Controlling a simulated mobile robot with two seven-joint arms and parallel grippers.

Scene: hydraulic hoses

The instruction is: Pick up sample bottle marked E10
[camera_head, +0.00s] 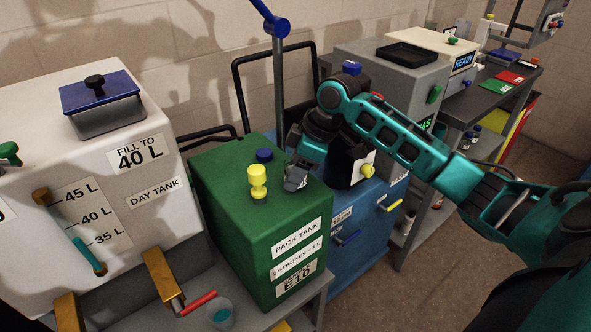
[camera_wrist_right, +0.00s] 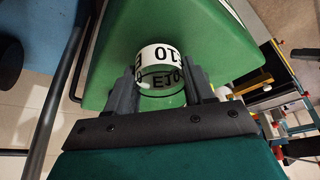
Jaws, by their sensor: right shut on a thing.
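In the right wrist view, a small clear bottle (camera_wrist_right: 162,62) with a white band marked E10, shown upside down, sits between the two fingers of my right gripper (camera_wrist_right: 162,84). The gripper is shut on it. The green pack tank shows right behind it, so I cannot tell whether the bottle still touches the tank top. In the head view my right gripper (camera_head: 296,178) is low over the right side of the green pack tank (camera_head: 225,185), which also carries an E10 label. The bottle is hidden there. My left gripper is not in view.
The white day tank (camera_head: 165,215) is left, a blue unit (camera_head: 355,250) right. A grey pole (camera_head: 278,95) rises behind. A cup (camera_head: 220,314) sits in front.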

